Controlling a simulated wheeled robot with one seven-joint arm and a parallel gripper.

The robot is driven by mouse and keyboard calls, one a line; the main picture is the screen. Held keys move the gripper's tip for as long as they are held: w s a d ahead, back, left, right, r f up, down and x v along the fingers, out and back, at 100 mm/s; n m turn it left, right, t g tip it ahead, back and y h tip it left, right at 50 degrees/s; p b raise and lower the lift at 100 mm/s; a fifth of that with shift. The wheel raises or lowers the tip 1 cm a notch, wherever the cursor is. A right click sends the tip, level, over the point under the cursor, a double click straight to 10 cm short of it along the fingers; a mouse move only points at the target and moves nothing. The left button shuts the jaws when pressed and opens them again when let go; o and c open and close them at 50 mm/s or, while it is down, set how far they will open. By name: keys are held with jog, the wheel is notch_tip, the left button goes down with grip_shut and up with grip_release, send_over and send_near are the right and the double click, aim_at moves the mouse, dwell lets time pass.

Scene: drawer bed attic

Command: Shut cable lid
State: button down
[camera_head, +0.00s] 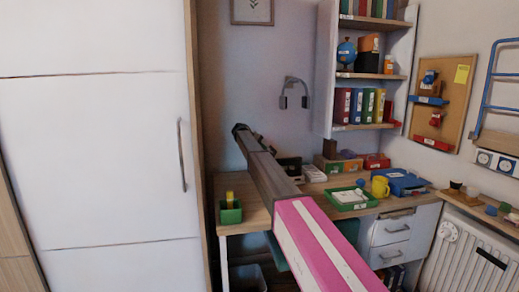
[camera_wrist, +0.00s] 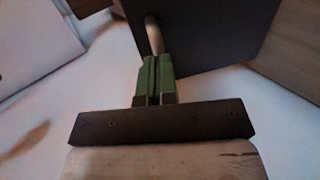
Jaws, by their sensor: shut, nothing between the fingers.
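My gripper (camera_wrist: 156,62) is shut, its two green fingers together and empty in the wrist view. A dark flat panel (camera_wrist: 215,30) stands just beyond and right of the fingertips; it may be the cable lid, but I cannot tell for sure. A pale rod (camera_wrist: 153,35) shows right at the fingertips; whether they touch it is unclear. In the head view my arm reaches over the desk (camera_head: 330,186), and its far end (camera_head: 239,130) is near the back wall. No cable lid can be made out there; my arm hides part of the desk.
A green pot (camera_head: 231,213) stands on the desk left of my arm. Right of it are a dark box (camera_head: 290,165), a green tray (camera_head: 351,198), a yellow mug (camera_head: 380,187) and a blue case (camera_head: 401,182). A shelf (camera_head: 365,75) hangs above. A white wardrobe (camera_head: 100,150) fills the left.

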jog(key=w+d+f+g+y, duration=0.2)
jog(key=w+d+f+y, duration=0.1)
jog(key=d+f+y, duration=0.7)
jog(key=shift+d+f, duration=0.75)
jog(key=shift+d, duration=1.65)
jog(key=shift+s+f, duration=0.1)
